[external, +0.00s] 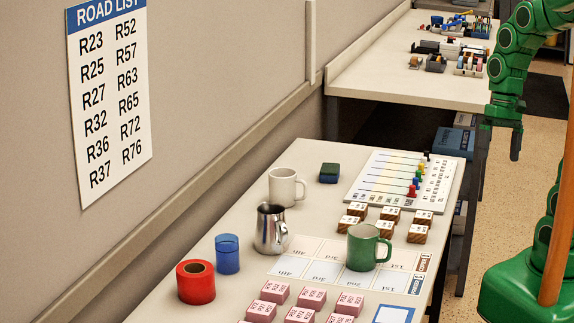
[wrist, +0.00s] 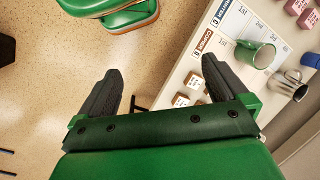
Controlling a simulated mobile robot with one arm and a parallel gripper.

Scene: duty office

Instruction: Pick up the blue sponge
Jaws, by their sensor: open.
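A small block with a dark green top and blue sides, the blue sponge (external: 329,174), lies on the near table behind the white mug. I do not make it out in the wrist view. My gripper (external: 503,140) hangs pointing down in the external view, right of the near table and well apart from the sponge. In the wrist view my gripper (wrist: 160,72) is open and empty, its two dark fingers wide apart over the floor and the table's edge.
Near the sponge stand a white mug (external: 284,187), a metal pitcher (external: 269,232) and a white board (external: 380,183) with coloured pegs. A green mug (external: 362,250), wooden blocks (external: 390,214), a blue cup (external: 228,256) and a red roll (external: 196,287) also stand there.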

